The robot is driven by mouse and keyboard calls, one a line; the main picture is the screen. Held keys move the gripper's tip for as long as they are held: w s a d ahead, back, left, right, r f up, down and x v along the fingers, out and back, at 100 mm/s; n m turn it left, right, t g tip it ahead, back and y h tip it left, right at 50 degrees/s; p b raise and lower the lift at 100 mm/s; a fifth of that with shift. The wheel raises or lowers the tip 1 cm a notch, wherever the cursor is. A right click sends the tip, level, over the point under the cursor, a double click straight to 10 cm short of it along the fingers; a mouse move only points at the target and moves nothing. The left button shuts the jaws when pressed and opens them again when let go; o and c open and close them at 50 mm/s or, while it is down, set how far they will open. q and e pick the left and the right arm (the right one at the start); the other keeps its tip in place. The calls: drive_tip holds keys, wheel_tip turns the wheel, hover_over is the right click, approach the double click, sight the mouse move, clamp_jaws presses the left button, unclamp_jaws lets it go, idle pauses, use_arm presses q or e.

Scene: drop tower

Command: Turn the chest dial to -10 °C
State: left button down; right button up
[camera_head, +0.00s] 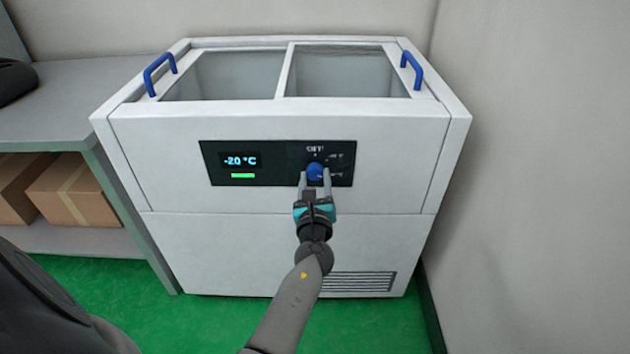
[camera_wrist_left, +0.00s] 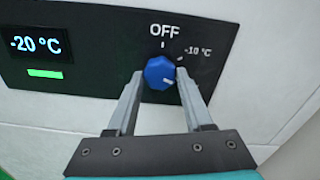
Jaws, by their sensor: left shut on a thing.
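The white chest freezer (camera_head: 270,240) stands against the wall with a black control panel (camera_head: 265,163) on its front. The blue dial (camera_head: 315,171) is at the panel's right part, and it also shows in the left wrist view (camera_wrist_left: 159,72). OFF is printed above it and -10 °C to its upper right. The dial's pale mark points right and slightly down, toward my right-hand finger. The display (camera_wrist_left: 38,43) reads -20 °C above a green bar. My left gripper (camera_head: 315,177) is shut on the dial, one finger on each side. The right finger hides any label behind it. My right gripper is not in view.
Two glass lids with blue handles (camera_head: 160,74) top the chest. A grey shelf (camera_head: 85,95) with cardboard boxes (camera_head: 85,190) stands close on the left. A bare wall (camera_head: 540,180) is on the right. The green floor in front shows no loose objects.

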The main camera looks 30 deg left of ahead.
use_arm(q)
drive_tip(key=n+b, duration=0.1)
drive_tip(key=n, duration=0.3)
drive_tip(key=shift+f+n+b, duration=0.1)
drive_tip(key=shift+n+b, duration=0.2)
drive_tip(key=shift+b, duration=0.1)
drive_tip(key=n+b, duration=0.1)
drive_tip(key=n, duration=0.3)
drive_tip(key=shift+b, duration=0.4)
drive_tip(key=shift+n, duration=0.5)
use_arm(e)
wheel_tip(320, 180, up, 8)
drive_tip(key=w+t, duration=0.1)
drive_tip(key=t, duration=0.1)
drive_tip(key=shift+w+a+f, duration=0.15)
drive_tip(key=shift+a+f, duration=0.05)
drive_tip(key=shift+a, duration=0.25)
use_arm(q)
drive_tip(key=shift+c, duration=1.5)
unclamp_jaws()
drive_tip(key=shift+s+d, duration=0.3)
drive_tip(key=shift+s, duration=0.05)
drive_tip(key=v, duration=1.4)
drive_tip(key=shift+s+p, duration=0.25)
drive_tip(key=shift+p, duration=0.1)
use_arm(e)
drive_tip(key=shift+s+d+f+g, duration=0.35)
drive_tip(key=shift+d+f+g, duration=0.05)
